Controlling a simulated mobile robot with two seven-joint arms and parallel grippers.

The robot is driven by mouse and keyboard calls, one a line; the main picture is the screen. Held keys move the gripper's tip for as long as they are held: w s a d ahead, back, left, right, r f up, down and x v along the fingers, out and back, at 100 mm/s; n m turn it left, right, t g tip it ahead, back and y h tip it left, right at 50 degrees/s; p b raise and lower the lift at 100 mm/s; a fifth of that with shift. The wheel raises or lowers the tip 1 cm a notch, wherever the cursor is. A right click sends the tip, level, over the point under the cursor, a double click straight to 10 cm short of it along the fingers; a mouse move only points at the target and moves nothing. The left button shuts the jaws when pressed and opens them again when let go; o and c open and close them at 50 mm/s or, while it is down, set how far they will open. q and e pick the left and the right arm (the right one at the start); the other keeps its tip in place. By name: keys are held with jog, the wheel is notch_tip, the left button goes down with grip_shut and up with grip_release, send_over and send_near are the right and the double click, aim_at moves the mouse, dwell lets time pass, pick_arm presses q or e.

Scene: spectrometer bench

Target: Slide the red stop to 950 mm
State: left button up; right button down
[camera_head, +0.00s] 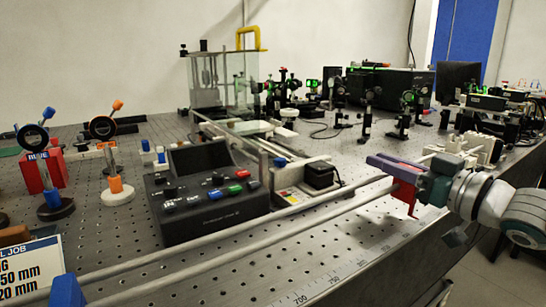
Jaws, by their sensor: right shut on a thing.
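The red stop (405,194) sits at the right part of the pair of pale rods (250,228) that run along the front of the bench. My right gripper (392,168), with purple fingers, is shut on the red stop from the right side. The fingers hide the upper part of the stop. A printed scale (300,299) runs along the bench's front edge, with 700 and 750 legible near the bottom. The marks nearest the stop are too small to read. My left gripper is not in view.
A blue block (67,291) is at the rods' lower left, beside a job card (28,272) that is partly cut off. A black control box (208,192) stands close behind the rods. Optical mounts (366,110) fill the back. The perforated strip in front of the rods is clear.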

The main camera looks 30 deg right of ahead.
jog(key=c, duration=0.8)
grip_release()
jog(key=s+p, duration=0.2)
jog(key=s, duration=0.8)
jog(key=shift+d, duration=0.35)
